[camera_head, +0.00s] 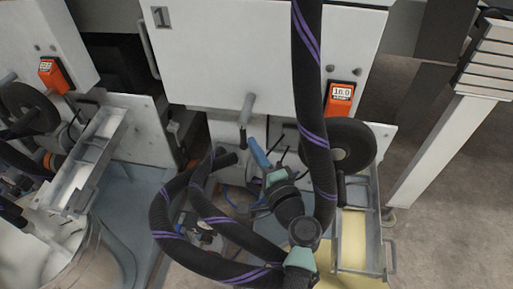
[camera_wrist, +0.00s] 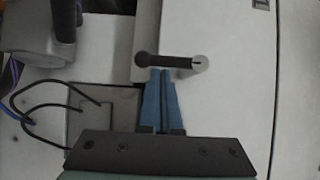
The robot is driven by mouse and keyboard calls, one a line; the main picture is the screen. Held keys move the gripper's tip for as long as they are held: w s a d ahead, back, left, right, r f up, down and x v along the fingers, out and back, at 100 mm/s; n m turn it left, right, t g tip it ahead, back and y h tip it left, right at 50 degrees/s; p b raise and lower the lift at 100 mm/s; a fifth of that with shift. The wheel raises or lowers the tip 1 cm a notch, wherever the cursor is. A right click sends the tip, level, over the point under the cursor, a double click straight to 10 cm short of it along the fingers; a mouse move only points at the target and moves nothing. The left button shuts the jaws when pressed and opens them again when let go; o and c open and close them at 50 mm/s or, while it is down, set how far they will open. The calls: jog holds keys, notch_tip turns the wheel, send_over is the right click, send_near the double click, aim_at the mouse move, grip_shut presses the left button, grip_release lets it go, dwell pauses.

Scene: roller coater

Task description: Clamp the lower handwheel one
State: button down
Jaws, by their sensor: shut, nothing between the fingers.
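My gripper (camera_head: 254,143) has blue fingers that are shut together and empty, in front of machine one. In the wrist view the fingertips (camera_wrist: 161,72) are right at the underside of a short dark lever (camera_wrist: 172,62) with a pale round end; I cannot tell if they touch. In the head view this lever (camera_head: 243,134) hangs by a grey cylindrical stub (camera_head: 248,106). A black handwheel (camera_head: 355,146) sits to the right, partly behind my arm, under an orange counter (camera_head: 341,95) reading about 18.0. Which part clamps the handwheel is not clear.
The white machine panel (camera_head: 225,60) marked 1 stands close behind my gripper. A metal tray (camera_head: 376,215) is below the handwheel. Black cables (camera_wrist: 45,110) loop left of my fingers. Another handwheel (camera_head: 28,108) and tray (camera_head: 107,152) are at the left.

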jog(key=shift+f, duration=0.1)
jog(key=shift+a+b, duration=0.15)
jog(key=shift+b, duration=0.55)
